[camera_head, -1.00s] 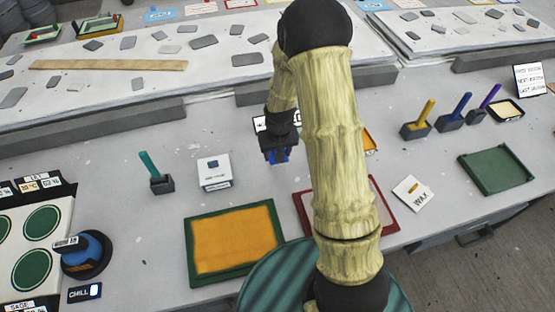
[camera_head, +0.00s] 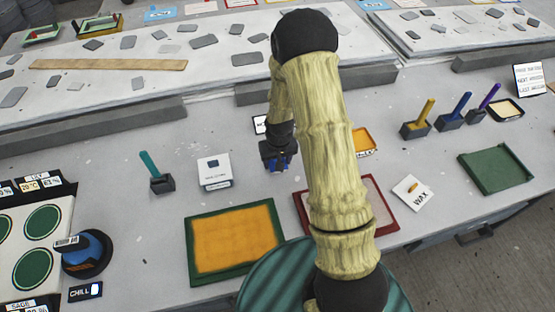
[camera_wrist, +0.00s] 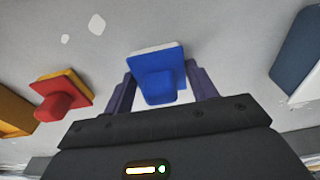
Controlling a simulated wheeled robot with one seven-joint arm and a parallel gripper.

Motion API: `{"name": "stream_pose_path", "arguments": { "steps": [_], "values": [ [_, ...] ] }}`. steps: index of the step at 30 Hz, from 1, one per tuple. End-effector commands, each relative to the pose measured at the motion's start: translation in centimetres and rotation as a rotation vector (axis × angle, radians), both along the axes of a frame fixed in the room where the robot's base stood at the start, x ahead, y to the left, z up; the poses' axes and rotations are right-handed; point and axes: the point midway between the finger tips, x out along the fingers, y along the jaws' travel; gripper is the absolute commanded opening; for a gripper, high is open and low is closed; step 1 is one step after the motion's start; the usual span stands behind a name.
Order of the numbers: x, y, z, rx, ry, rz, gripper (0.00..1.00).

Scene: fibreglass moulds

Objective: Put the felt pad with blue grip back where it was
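The felt pad with blue grip (camera_wrist: 157,85) is in the middle of the wrist view, with its pale felt edge showing at the top. My gripper (camera_wrist: 160,80) has one finger on each side of it, and gaps show between the fingers and the blue grip, so it looks open around it. Whether the pad rests on the table is hard to tell. In the head view my gripper (camera_head: 278,162) points down above the middle of the table, with a bit of blue at its fingers. A pad with red grip (camera_wrist: 58,100) lies to the left in the wrist view.
A green-framed orange tray (camera_head: 236,278) and a red-framed tray (camera_head: 303,212), partly behind my arm, lie at the front.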

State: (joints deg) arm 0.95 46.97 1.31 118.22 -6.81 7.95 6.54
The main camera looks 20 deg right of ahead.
Motion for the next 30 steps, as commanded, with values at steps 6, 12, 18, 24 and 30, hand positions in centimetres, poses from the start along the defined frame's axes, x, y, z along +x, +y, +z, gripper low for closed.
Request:
{"name": "stream_pose_path", "arguments": {
  "steps": [6, 12, 18, 24, 30],
  "values": [
    [0.0, 0.0, 0.1, 0.000, -0.001, 0.000, 0.74],
    [0.0, 0.0, 0.3, 0.000, -0.001, 0.000, 0.74],
    [0.0, 0.0, 1.8, 0.000, -0.004, -0.001, 0.74],
    [-0.4, -0.1, 4.9, 0.000, -0.005, -0.002, 0.74],
    [-0.8, 0.0, 8.2, 0.000, -0.006, -0.001, 0.74]
  ]
}}
